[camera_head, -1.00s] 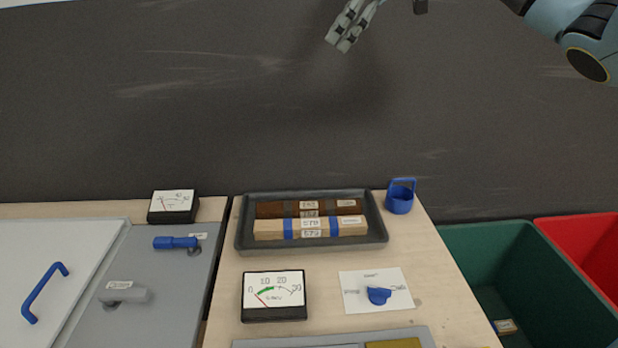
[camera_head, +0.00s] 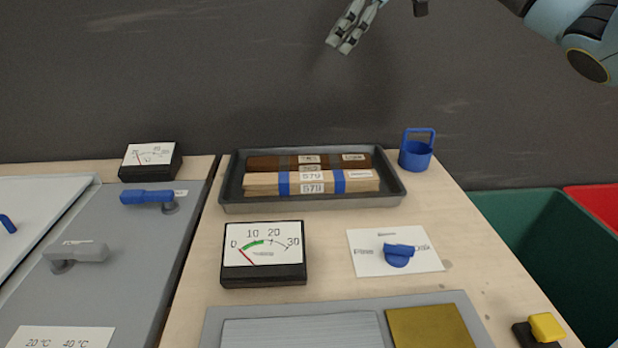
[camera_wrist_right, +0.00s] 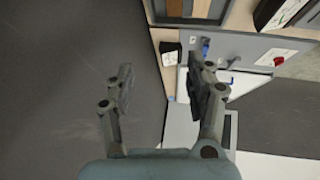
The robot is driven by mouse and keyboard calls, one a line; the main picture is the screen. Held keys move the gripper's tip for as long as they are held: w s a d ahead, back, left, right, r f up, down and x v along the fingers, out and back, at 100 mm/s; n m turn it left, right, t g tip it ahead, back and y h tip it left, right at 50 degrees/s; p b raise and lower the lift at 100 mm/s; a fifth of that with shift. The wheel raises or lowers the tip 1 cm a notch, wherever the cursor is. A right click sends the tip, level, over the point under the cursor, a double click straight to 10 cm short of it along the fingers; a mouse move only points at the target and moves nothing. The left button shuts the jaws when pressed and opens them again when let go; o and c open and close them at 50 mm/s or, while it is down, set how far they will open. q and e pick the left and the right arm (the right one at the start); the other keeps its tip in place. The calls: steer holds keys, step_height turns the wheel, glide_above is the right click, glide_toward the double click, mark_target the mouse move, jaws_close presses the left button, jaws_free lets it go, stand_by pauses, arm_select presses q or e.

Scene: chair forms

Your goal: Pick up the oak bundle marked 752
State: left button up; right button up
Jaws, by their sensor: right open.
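Two wood bundles lie in a dark tray (camera_head: 225,190) on the bench. The front one is a pale bundle (camera_head: 265,184) with blue bands and labels that read like 579. Behind it is a dark brown bundle (camera_head: 267,162) with grey bands; its label is too small to read. I see no label that clearly reads 752. My right gripper (camera_head: 340,40) hangs high at the top of the head view, beyond the tray, empty and apart from the bundles. In the right wrist view its open fingers (camera_wrist_right: 160,92) hold nothing. My left gripper is not in view.
On the bench stand a dial gauge (camera_head: 263,254), a blue knob (camera_head: 398,256) on a white card and a blue cup (camera_head: 416,152). A second gauge (camera_head: 150,161) and levers are at left. A green bin (camera_head: 540,230) and red bin (camera_head: 600,205) are at right.

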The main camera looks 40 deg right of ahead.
steer(key=b, duration=1.3)
glide_toward(310, 159)
steer(key=shift+d+r+g, duration=0.15)
steer(key=shift+r+g, duration=0.15)
steer(key=shift+r, duration=0.5)
steer(key=shift+w+f, duration=0.1)
steer(key=shift+f, duration=0.25)
steer(key=b+x, duration=0.1)
steer(key=x, duration=0.3)
steer(key=shift+w+a+f, duration=0.2)
steer(key=shift+a, duration=0.05)
steer(key=b+x, duration=0.1)
steer(key=x, duration=0.4)
steer(key=shift+f, duration=0.35)
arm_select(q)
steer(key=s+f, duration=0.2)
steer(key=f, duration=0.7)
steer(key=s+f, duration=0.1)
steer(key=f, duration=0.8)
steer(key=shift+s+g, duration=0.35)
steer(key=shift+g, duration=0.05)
arm_select(e)
steer(key=shift+d, duration=0.1)
steer(key=c, duration=1.1)
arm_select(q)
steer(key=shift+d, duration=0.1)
arm_select(e)
steer(key=shift+r, duration=0.15)
